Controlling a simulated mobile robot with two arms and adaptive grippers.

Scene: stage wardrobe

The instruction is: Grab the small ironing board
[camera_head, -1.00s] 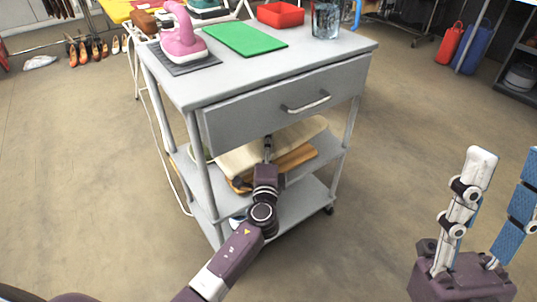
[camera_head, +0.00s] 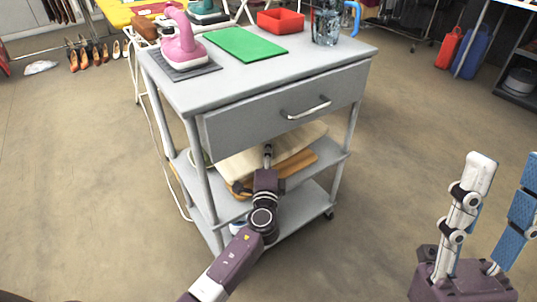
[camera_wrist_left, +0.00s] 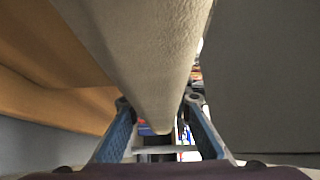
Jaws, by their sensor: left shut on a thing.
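The small ironing board (camera_head: 240,164) is a cream padded board on the middle shelf of the grey cart, under the drawer, lying at a slant above a wooden board. My left gripper (camera_head: 268,153) reaches in from the front and is shut on its near edge. In the left wrist view the cream board (camera_wrist_left: 140,50) runs between the two blue-sided fingers (camera_wrist_left: 160,115).
The grey cart (camera_head: 170,85) has posts on both sides of the shelf. Its drawer (camera_head: 270,112) hangs close above the board. The brown wooden board (camera_head: 297,164) lies beneath. A pink iron (camera_head: 180,42), green mat (camera_head: 245,44) and red tray (camera_head: 281,20) are on top. Floor in front is clear.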

